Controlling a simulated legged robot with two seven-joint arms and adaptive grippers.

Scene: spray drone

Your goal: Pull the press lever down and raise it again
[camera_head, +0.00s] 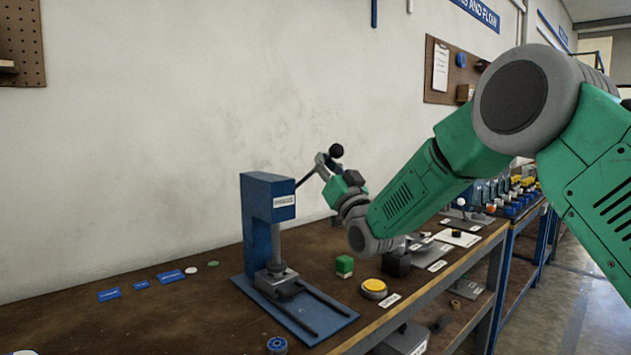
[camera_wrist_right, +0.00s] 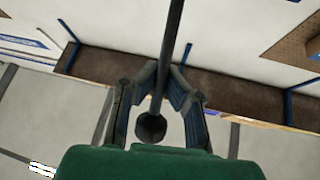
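The blue press (camera_head: 262,205) stands on its base plate on the workbench, centre of the head view. Its dark lever rod (camera_head: 306,179) slants up to the right and ends in a black ball knob (camera_head: 336,150), so the lever is raised. My right gripper (camera_head: 326,162) is at the upper end of the lever, just below the knob. In the right wrist view, the rod (camera_wrist_right: 173,40) runs between the converging fingertips (camera_wrist_right: 162,75), which appear closed on it. The knob (camera_wrist_right: 151,127) sits between the fingers, near the palm. My left gripper is not in view.
The brown workbench (camera_head: 130,325) runs along the wall. The space left of the press is mostly clear.

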